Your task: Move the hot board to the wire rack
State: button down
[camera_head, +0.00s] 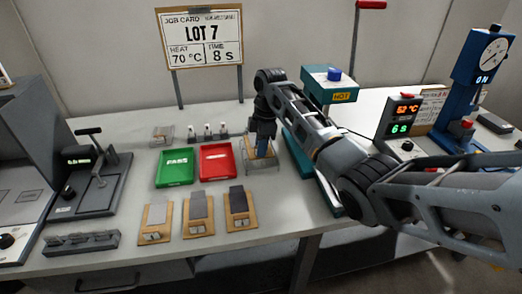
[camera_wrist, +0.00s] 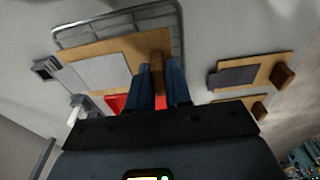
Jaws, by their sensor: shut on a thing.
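My gripper (camera_head: 262,146) is shut on the wooden block at the end of a board. In the wrist view its blue fingertips (camera_wrist: 161,88) straddle that block. The held board (camera_wrist: 137,45) is tan wood with a pale grey sheet (camera_wrist: 103,72) and a small dark metal fitting at its far end. The wire rack (camera_head: 262,169) stands right of the red tray, and its wire rim (camera_wrist: 118,17) shows around the board in the wrist view. The board is level over the rack; I cannot tell whether it touches the wires. My arm partly hides it in the head view.
The green PASS tray (camera_head: 175,168) and red tray (camera_head: 217,160) lie just left of the rack. Three similar boards, one of them the right board (camera_head: 239,211), lie in front. The teal press with a HOT label (camera_head: 342,96) stands right, behind my arm. A lever device (camera_head: 90,180) stands left.

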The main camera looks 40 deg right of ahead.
jog(key=shift+f, duration=1)
jog(key=c, duration=1.1)
grip_release()
jog(key=shift+o, duration=0.2)
jog(key=r, duration=0.7)
jog(key=d+r, duration=0.1)
jog(key=r, duration=0.3)
jog(key=shift+s+b, duration=0.35)
jog(key=shift+s, duration=0.05)
jog(key=shift+r, duration=0.5)
jog(key=shift+s+d, duration=0.1)
